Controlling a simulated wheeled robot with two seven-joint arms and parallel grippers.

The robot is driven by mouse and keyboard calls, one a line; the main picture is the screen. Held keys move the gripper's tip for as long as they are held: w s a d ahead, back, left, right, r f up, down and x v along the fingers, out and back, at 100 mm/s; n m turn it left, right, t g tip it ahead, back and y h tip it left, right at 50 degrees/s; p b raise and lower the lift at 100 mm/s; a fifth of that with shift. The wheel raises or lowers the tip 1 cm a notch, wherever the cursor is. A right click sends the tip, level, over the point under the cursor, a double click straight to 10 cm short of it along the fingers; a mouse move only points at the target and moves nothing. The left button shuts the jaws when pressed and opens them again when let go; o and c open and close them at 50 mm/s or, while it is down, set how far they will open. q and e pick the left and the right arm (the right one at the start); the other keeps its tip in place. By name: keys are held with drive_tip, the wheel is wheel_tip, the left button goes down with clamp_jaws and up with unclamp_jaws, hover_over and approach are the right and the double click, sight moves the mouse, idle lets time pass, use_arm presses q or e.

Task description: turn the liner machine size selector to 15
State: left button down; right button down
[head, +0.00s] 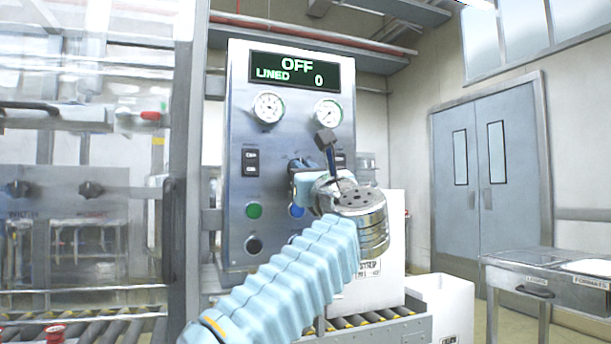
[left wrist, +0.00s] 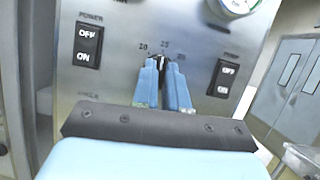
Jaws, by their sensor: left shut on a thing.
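The liner machine's control panel (head: 238,130) stands upright in front of me, and its display (head: 295,71) reads OFF, LINED 0. The size selector (left wrist: 161,58) is a small dark knob in the left wrist view, under an arc of small numbers (left wrist: 164,44) that are blurred. My left gripper (left wrist: 166,82) is shut on the selector, its two blue fingers on either side of it. The fingers hide most of the knob, so I cannot tell which number it points to. In the head view my left wrist covers the selector. My right gripper is not in view.
A power switch (left wrist: 88,46) and another switch (left wrist: 224,77) flank the selector closely. Two gauges (head: 268,107) are above. A roller conveyor (head: 380,322) runs below.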

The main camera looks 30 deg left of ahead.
use_arm(q)
drive_tip(key=shift+f+m, duration=0.1)
drive_tip(key=shift+m, duration=0.6)
drive_tip(key=c, duration=1.2)
unclamp_jaws()
drive_tip(key=shift+o, duration=0.2)
drive_tip(key=b+v, duration=0.5)
drive_tip(key=v, duration=0.8)
drive_tip(key=shift+s+f, duration=0.2)
drive_tip(key=shift+s, duration=0.2)
drive_tip(key=shift+d, duration=0.15)
